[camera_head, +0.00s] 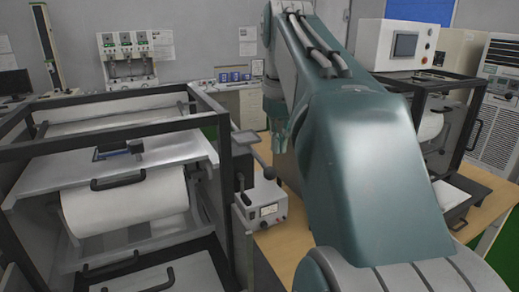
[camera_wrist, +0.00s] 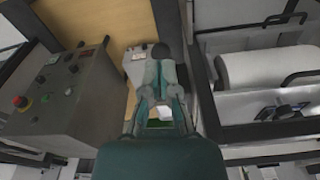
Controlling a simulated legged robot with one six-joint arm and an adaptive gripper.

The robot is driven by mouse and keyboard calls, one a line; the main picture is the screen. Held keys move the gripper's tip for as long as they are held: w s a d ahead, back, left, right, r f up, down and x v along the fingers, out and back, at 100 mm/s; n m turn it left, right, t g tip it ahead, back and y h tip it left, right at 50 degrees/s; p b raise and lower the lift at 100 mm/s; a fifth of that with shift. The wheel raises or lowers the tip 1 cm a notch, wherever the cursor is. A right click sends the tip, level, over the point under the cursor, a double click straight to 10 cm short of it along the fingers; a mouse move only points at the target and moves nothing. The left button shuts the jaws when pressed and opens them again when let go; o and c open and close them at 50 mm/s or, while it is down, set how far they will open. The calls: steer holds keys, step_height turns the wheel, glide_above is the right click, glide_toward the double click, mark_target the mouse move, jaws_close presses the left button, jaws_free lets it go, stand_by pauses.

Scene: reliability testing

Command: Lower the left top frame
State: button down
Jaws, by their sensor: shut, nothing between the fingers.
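The left machine has a black open top frame (camera_head: 180,92) over a light panel (camera_head: 75,170) with a black handle (camera_head: 118,181). The panel sits above a white roll (camera_head: 125,203). My gripper (camera_head: 279,138) hangs right of this frame, apart from it and partly hidden by my arm. In the wrist view my gripper (camera_wrist: 160,75) is shut and empty. A dark frame bar (camera_wrist: 255,130) and a white roll (camera_wrist: 265,65) lie to its right there; I cannot tell which machine they belong to.
A small control box with a lever (camera_head: 262,203) stands on the wooden table (camera_head: 285,245) beside the left machine. A right machine (camera_head: 440,120) with a white screen box (camera_head: 393,45) stands behind my arm. The wrist view shows a grey control box with a red button (camera_wrist: 50,100).

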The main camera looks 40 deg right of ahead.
steer(key=shift+s+a+r, duration=0.1)
steer(key=shift+s+r, duration=0.05)
steer(key=shift+r, duration=1.3)
steer(key=shift+s+a+r, duration=0.1)
steer(key=shift+r, duration=1.35)
steer(key=s+a+f+n+t, duration=0.2)
steer(key=a+f, duration=0.7)
steer(key=f, duration=0.4)
steer(key=s+a+f+n+t, duration=0.2)
steer(key=s+a+f, duration=0.1)
steer(key=a+f, duration=0.7)
step_height(320, 180, down, 5)
steer(key=shift+s+r, duration=0.2)
